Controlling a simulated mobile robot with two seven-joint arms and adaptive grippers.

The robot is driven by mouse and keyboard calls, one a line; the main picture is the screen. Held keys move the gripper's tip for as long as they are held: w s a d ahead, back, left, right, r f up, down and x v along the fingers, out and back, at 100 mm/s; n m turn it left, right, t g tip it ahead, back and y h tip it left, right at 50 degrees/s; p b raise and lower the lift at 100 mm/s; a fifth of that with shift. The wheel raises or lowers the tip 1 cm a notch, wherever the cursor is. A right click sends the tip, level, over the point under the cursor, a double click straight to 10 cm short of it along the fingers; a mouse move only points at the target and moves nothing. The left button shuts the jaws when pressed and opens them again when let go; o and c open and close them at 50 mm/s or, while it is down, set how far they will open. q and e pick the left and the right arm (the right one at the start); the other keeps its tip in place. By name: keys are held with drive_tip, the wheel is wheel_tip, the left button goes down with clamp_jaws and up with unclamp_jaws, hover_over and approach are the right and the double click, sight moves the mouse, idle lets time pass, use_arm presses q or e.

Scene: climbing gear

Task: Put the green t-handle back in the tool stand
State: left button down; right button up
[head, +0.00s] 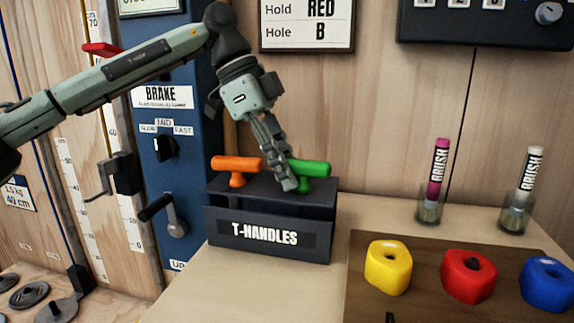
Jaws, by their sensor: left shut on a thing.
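The green t-handle (314,169) is at the right side of the tool stand (222,226), a dark box labelled T-HANDLES. Its green bar lies level just above the stand's top. My left gripper (287,180) reaches down from above and is shut on the green t-handle at the bar's left part. The fingers hide that part, and the shaft below is hidden, so I cannot tell how deep it sits in the stand. An orange t-handle (237,164) stands upright in the left side of the stand. My right gripper is not in view.
A board with yellow (388,267), red (469,276) and blue (547,284) holds lies at the right. Pink (439,180) and white (520,190) brushes stand in glass cups behind it. The blue brake panel (185,215) rises left of the stand.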

use_arm(q)
drive_tip(key=shift+f, duration=0.1)
idle(0.3)
drive_tip(key=c, duration=1.3)
unclamp_jaws()
